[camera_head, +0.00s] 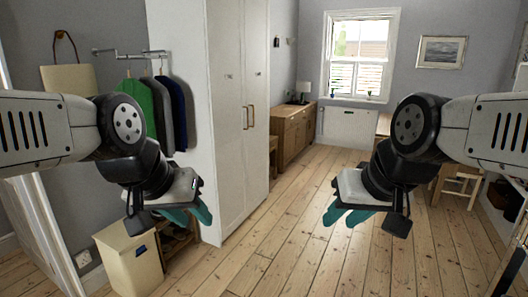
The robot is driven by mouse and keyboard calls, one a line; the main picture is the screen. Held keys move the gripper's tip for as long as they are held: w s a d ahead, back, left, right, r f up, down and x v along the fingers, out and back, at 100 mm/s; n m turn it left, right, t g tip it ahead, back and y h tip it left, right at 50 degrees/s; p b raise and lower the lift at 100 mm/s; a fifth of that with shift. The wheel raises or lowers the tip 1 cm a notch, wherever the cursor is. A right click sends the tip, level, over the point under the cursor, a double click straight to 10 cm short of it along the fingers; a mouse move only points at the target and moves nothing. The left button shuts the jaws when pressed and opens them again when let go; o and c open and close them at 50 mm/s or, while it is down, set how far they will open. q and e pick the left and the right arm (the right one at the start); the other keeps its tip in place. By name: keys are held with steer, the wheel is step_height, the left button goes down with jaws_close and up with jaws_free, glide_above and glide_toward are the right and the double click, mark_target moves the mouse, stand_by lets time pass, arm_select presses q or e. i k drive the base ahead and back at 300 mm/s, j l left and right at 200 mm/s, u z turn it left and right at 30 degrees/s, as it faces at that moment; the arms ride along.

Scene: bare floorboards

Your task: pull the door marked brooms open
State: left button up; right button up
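A tall white cupboard stands left of centre with two doors side by side, a left door (228,150) and a right door (257,100). Both look shut. Two brass upright handles (248,117) sit close together at the seam between them. Each door has a small label, one on the left door (228,77) and one on the right door (258,73); the lettering is too small to read. My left gripper (192,217) hangs in front of the cupboard's near side, its teal fingers apart and empty. My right gripper (346,217) is right of the cupboard, also open and empty, away from the handles.
A cream bin (130,262) and a small shoe rack (178,243) stand at lower left. Clothes (158,108) hang from a wall rail. A wooden sideboard (294,135) is beyond the cupboard, and a wooden chair (457,183) at right. The floorboards (300,240) before the doors are clear.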

mark_target(256, 12)
steer(key=i, duration=1.9)
steer(key=i+u, duration=0.1)
steer(key=i, duration=0.45)
steer(key=i+l, duration=0.1)
steer(key=i, duration=0.45)
steer(key=i+l+u, duration=0.15)
steer(key=i, duration=0.95)
steer(key=l+u, duration=0.05)
